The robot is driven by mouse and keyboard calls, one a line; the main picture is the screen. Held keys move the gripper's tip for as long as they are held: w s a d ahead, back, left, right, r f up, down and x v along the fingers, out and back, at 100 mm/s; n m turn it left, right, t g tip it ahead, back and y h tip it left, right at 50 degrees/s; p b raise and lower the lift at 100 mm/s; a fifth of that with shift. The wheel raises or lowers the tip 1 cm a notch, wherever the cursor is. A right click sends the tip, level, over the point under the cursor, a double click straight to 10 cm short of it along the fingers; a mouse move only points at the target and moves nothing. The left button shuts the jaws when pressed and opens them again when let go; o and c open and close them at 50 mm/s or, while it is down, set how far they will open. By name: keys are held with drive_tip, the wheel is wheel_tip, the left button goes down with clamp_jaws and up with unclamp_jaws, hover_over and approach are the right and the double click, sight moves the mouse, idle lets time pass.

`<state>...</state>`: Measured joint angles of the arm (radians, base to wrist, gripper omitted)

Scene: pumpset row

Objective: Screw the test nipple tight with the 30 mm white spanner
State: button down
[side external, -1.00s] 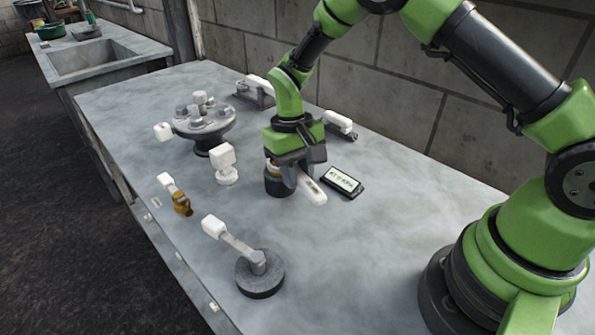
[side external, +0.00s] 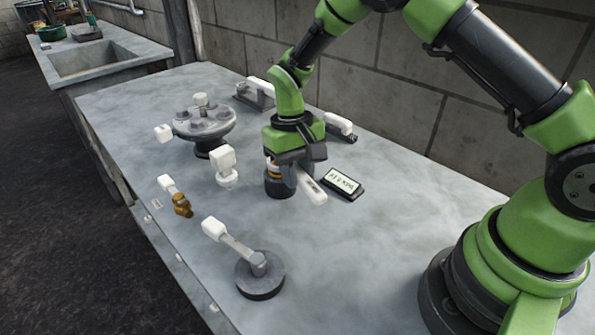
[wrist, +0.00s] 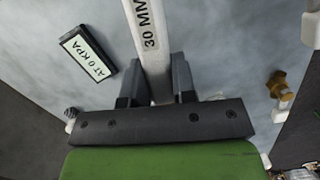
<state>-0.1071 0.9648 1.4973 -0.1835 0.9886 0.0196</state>
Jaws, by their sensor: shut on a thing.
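The white spanner (wrist: 146,28), marked "30 MM", lies between the two jaws of my gripper (wrist: 155,88) in the wrist view. The jaws are shut on its handle. In the side view my gripper (side external: 300,168) points down over the bench, and the white spanner handle (side external: 313,191) sticks out toward the front right. A dark round fitting (side external: 279,185) with a brass-coloured band stands just left of the jaws. It may hold the test nipple, but the gripper partly covers it. The spanner's head and its contact with the nipple are hidden.
A display plate (side external: 341,183) lies right of the spanner; it reads "AT 0 KPA" in the wrist view (wrist: 88,54). A white-capped valve (side external: 224,168), a brass valve (side external: 181,205), a grey lever fitting (side external: 259,273) and a round flange (side external: 205,125) stand leftward. The front right bench is clear.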

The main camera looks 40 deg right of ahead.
drive_tip(key=shift+r, duration=2.55)
drive_tip(key=s+d+r+n, duration=0.2)
drive_tip(key=s+d+r, duration=0.2)
drive_tip(key=s+r, duration=0.1)
drive_tip(key=shift+s+d+r+n, duration=0.3)
drive_tip(key=shift+s+d+r, duration=0.1)
drive_tip(key=shift+s, duration=0.5)
drive_tip(key=n+t, duration=0.2)
drive_tip(key=n, duration=0.7)
hover_over(355, 295)
wheel_tip(355, 295, down, 8)
drive_tip(key=shift+h, duration=0.3)
drive_tip(key=shift+f, duration=4.85)
drive_tip(key=shift+f, duration=0.1)
